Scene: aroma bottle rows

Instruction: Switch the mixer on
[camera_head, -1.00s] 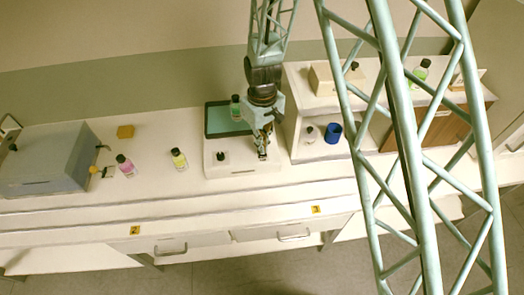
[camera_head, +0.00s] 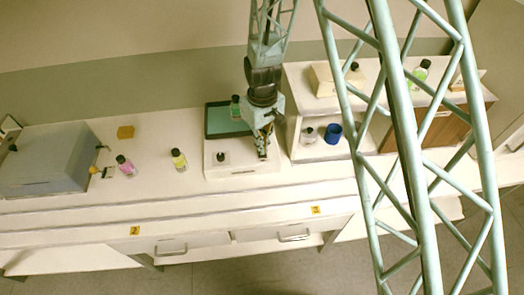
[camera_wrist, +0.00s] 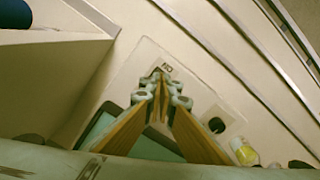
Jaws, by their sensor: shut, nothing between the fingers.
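The mixer looks to be the low white box (camera_head: 240,171) in the middle of the bench, with a black knob (camera_head: 221,157) on its left part. In the wrist view its white top (camera_wrist: 200,87) carries a small dark-lettered label (camera_wrist: 167,67), and the knob (camera_wrist: 216,125) shows lower right. My gripper (camera_head: 263,157) is over the right part of the box. In the wrist view my gripper (camera_wrist: 160,74) has its fingertips together and empty, right beside the label. I cannot tell whether they touch the surface. Any switch under the tips is hidden.
A dark-framed teal panel (camera_head: 221,122) lies behind the box, with a green bottle (camera_head: 235,106) there. A yellow bottle (camera_head: 179,160) and a pink bottle (camera_head: 125,166) stand left.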

